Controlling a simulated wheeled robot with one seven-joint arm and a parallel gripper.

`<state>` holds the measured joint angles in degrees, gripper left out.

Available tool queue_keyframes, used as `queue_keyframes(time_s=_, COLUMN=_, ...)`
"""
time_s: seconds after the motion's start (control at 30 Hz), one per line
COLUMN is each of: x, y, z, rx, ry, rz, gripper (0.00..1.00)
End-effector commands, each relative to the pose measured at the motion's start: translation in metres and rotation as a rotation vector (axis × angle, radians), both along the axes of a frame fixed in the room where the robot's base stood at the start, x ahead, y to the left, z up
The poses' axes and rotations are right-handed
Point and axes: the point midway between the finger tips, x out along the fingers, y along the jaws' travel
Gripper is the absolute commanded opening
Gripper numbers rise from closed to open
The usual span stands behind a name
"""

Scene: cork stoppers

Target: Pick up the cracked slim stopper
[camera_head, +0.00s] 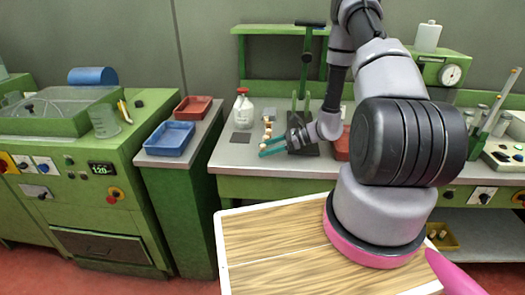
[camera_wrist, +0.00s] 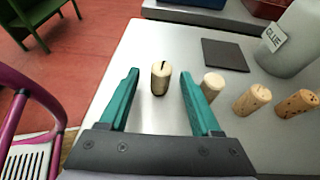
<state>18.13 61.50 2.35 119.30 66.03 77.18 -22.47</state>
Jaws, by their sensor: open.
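My gripper (camera_wrist: 160,75), with teal fingers, is open above the light worktop. A cork stopper (camera_wrist: 158,84) with a dark crack-like line on its pale top stands upright between the fingertips in the wrist view, with a gap to each finger. Three other stoppers stand to the right: a pale one (camera_wrist: 211,88) close beside the right finger, a tan one (camera_wrist: 252,100), and a speckled brown one (camera_wrist: 297,103). In the head view my gripper (camera_head: 265,148) reaches left over the bench, by the row of small stoppers (camera_head: 267,127).
A white glue bottle (camera_head: 243,110) and a dark square pad (camera_wrist: 225,55) are beyond the stoppers. A blue tray (camera_head: 170,138) and a red tray (camera_head: 193,107) sit on the stand at left. A green post stand (camera_head: 306,60) rises behind my gripper.

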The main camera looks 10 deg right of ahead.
Motion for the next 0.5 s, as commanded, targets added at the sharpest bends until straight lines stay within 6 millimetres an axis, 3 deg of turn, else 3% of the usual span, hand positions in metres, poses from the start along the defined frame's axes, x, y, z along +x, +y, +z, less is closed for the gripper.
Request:
queue_keyframes(time_s=0.13, x=0.0039, y=0.0134, z=-0.0055, rx=0.000, ry=-0.001, rz=0.000, gripper=0.65)
queue_keyframes(time_s=0.37, x=0.0045, y=0.0151, z=-0.0062, rx=0.000, ry=-0.001, rz=-0.001, gripper=0.65)
queue_keyframes(time_s=0.47, x=0.0045, y=0.0150, z=-0.0062, rx=0.000, ry=-0.001, rz=-0.001, gripper=0.34)
queue_keyframes(time_s=0.5, x=0.0045, y=0.0150, z=-0.0062, rx=0.000, ry=-0.001, rz=-0.001, gripper=0.19)
